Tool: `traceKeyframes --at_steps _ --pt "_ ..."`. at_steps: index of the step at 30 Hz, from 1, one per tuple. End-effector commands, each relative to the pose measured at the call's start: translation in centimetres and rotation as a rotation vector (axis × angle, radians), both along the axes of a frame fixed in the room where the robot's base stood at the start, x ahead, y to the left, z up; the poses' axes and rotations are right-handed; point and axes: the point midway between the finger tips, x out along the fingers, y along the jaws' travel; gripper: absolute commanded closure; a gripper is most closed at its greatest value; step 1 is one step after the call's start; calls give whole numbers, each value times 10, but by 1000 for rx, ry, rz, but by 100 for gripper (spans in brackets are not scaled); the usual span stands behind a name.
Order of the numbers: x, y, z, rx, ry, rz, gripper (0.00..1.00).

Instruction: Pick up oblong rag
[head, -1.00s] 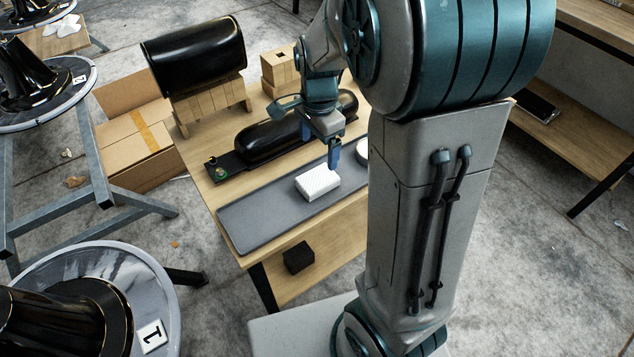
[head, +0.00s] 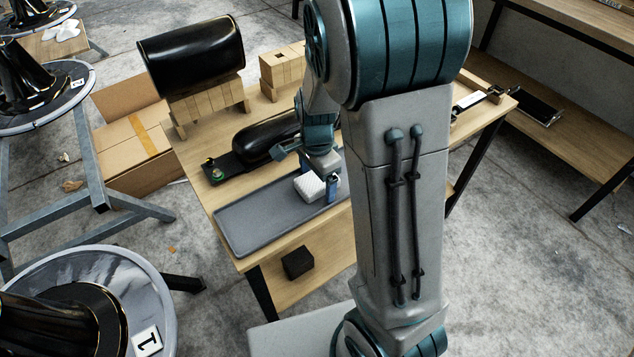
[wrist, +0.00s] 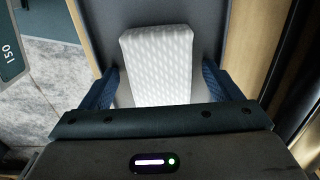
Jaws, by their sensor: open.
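The oblong rag is a white, quilted, block-shaped piece (head: 308,186) on the grey tray (head: 258,225) on the wooden table. In the wrist view the rag (wrist: 158,60) lies lengthwise between the two blue fingers of my open gripper (wrist: 160,82). A narrow gap shows between the rag and each finger. In the head view my gripper (head: 322,182) is down low at the rag, with one blue finger at the rag's right side. The other finger and the tray's right end are hidden.
A long black padded piece (head: 265,138) lies behind the tray. A black roll (head: 192,55) on a wooden stand and wooden blocks (head: 282,66) stand farther back. A cardboard box (head: 130,135) is left of the table. The tray's left part is bare.

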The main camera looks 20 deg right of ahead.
Motion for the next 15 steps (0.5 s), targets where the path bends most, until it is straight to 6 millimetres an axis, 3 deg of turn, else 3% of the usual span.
traceKeyframes --at_steps 1,6,15 --pt "0 0 0 0 0 0 15" --pt "0 0 0 0 0 0 63" --pt "0 0 1 0 0 0 64"
